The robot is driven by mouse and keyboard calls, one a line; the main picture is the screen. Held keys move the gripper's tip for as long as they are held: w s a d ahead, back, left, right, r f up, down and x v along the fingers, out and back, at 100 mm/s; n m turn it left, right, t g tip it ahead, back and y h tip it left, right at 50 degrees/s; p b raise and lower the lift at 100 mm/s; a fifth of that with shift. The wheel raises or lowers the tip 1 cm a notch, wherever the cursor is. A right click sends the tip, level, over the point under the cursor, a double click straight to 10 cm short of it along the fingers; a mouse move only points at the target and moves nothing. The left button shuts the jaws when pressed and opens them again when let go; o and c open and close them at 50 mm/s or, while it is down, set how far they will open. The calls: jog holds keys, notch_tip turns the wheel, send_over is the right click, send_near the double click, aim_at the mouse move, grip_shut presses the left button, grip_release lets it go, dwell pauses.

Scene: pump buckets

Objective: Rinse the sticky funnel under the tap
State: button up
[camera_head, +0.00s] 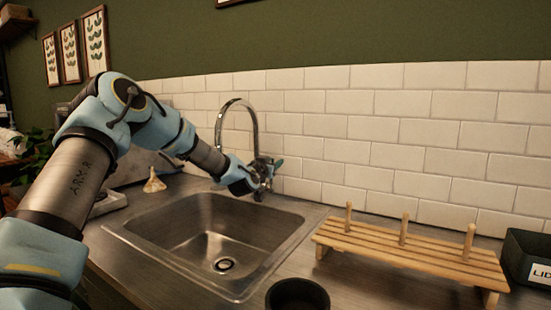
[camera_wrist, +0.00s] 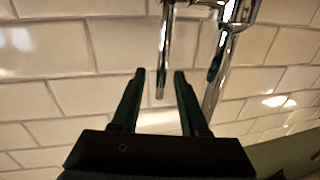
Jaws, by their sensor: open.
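A small cream-yellow funnel (camera_head: 154,182) stands on the counter at the left back of the sink, wide end down. The chrome tap (camera_head: 254,125) rises in an arch behind the sink. My gripper (camera_head: 270,167) is at the base of the tap, above the sink's back edge. In the wrist view my gripper (camera_wrist: 160,76) is open, and a thin chrome rod of the tap (camera_wrist: 164,50) shows between its two dark green fingers. I cannot tell whether they touch it. No water shows.
The steel sink (camera_head: 170,247) is empty, with a drain at its bottom. A slatted wooden rack (camera_head: 400,255) with upright pegs stands to the right. A black cup (camera_head: 297,296) is at the front, and a black bin (camera_head: 527,258) is at the far right.

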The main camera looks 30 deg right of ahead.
jog(key=shift+x, duration=1.4)
grip_shut()
dwell(0.5)
